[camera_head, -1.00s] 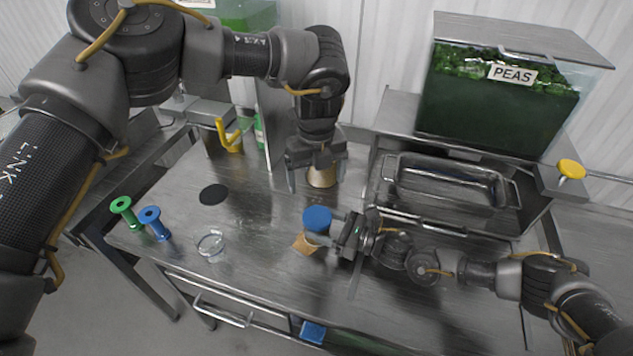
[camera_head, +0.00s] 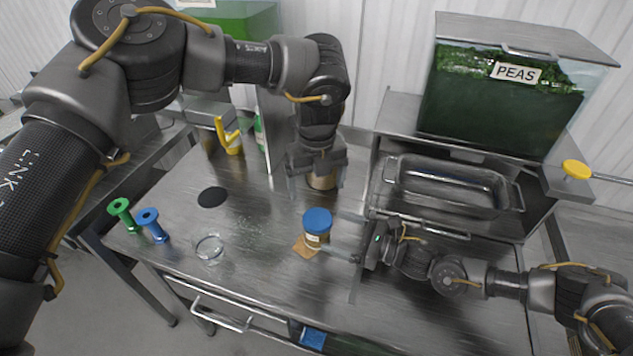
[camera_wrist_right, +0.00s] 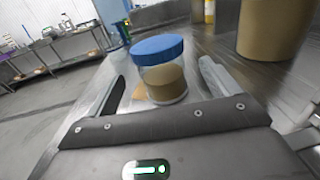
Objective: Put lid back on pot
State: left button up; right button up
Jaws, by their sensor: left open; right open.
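The pot (camera_head: 315,239) is a small clear jar with tan contents. It stands upright, with the blue lid (camera_head: 317,217) sitting on its top.
A tan mat (camera_head: 304,247) lies at the pot's base. A glass bowl (camera_head: 208,247), a black disc (camera_head: 212,197) and blue (camera_head: 152,222) and green (camera_head: 124,213) spools are to the left. A metal tray (camera_head: 450,203) and a peas bin (camera_head: 505,105) stand at the right back.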

jog(key=b+v, duration=0.1)
jog(key=v, duration=0.3)
jog(key=shift+s+d+f, duration=0.15)
jog(key=shift+d+f, duration=0.05)
jog(key=shift+d, duration=0.15)
pick_arm(q)
jog(key=shift+f+b, duration=0.3)
jog(key=shift+f, duration=0.8)
pick_arm(e)
jog(key=shift+s+d+r, duration=0.15)
jog(key=shift+s+d, duration=0.15)
jog(key=shift+d, duration=0.3)
